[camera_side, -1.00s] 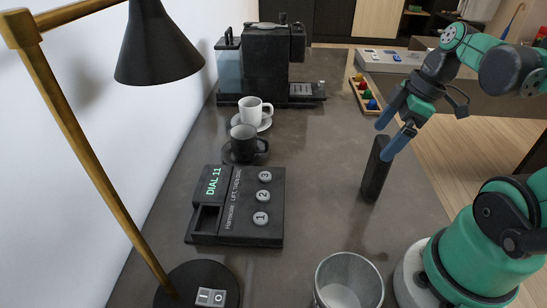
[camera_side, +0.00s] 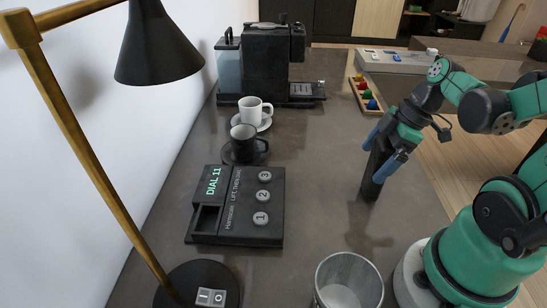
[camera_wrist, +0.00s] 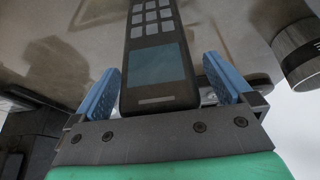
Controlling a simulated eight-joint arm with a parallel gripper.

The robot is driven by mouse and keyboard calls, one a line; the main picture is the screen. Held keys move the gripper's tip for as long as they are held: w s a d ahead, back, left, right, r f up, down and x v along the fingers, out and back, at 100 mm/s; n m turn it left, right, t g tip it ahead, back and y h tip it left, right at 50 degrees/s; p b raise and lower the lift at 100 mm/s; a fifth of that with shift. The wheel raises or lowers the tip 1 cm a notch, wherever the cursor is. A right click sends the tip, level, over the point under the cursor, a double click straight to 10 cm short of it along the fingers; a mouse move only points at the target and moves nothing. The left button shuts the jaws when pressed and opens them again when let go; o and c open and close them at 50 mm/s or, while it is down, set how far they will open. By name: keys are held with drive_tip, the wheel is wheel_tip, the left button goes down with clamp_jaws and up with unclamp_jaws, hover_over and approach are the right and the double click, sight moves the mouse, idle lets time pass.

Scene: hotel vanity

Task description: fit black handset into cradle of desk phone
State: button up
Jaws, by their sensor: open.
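The black handset (camera_side: 371,180) stands upright on the right part of the counter. My gripper (camera_side: 384,156) is open around its upper part, with a blue finger on either side. In the wrist view the handset (camera_wrist: 157,58) shows its keys and screen between the two blue fingers of my gripper (camera_wrist: 165,90), with a gap on each side. The desk phone (camera_side: 262,235) lies left of the handset, with a lit "DIAL 11" display and three numbered round buttons. Its cradle (camera_side: 207,219) is an empty recess at the phone's left side.
A metal bin (camera_side: 347,282) stands at the front. A lamp (camera_side: 165,45) rises at the left. A black cup (camera_side: 243,146), a white cup (camera_side: 251,110) and a coffee machine (camera_side: 272,60) stand behind the phone. The counter between phone and handset is clear.

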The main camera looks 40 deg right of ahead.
clamp_jaws()
idle(0.3)
drive_tip(key=shift+r, duration=0.1)
